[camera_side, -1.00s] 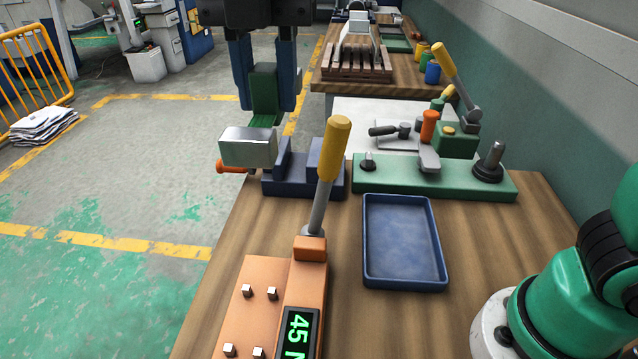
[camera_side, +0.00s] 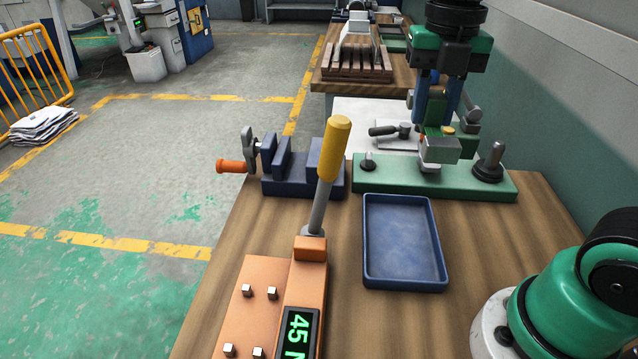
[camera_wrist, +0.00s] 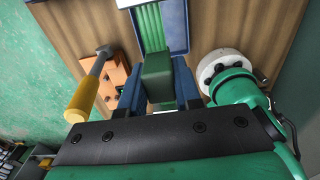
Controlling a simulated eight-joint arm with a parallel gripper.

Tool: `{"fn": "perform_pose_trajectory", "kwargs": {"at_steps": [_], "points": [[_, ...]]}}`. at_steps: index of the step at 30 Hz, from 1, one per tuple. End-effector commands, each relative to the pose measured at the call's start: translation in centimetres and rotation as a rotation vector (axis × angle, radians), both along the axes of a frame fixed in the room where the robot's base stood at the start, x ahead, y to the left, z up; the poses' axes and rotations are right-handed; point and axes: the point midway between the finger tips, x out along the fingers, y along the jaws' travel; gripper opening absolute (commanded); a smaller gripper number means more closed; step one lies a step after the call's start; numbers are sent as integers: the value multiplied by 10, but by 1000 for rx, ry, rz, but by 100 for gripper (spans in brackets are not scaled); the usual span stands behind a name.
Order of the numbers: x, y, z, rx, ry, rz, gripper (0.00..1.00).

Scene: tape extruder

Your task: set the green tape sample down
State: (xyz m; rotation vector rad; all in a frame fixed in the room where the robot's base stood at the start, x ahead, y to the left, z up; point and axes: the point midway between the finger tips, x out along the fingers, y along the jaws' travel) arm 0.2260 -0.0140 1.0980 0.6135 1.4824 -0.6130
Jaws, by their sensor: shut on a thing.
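In the side view my gripper (camera_side: 437,118) is shut, its two blue fingers around a green block of the green tape sample (camera_side: 433,131). A shiny metal block (camera_side: 440,150) shows just below the fingers. The sample appears in front of or over the right half of the green fixture (camera_side: 385,177); I cannot tell whether it touches it. In the wrist view the green block (camera_wrist: 157,75) sits between the fingers, and a ribbed green strip (camera_wrist: 150,28) extends beyond it, with the blue tray (camera_wrist: 175,30) behind. The strip is hidden in the side view.
The blue tray (camera_side: 404,285) lies empty on the wooden bench. A blue vise (camera_side: 300,180) with an orange handle stands at the left edge. An orange device (camera_side: 250,290) with a tall yellow-handled lever (camera_side: 333,150) stands front left. Bare bench lies around the tray.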

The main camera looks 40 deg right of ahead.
Motion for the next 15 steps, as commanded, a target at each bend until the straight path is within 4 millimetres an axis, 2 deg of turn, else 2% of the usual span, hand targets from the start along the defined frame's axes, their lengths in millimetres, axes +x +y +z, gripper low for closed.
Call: {"fn": "perform_pose_trajectory", "kwargs": {"at_steps": [5, 15], "points": [[0, 0, -20, 0, 0, 0, 0], [0, 0, -91, 0, 0, 0, 0]]}}
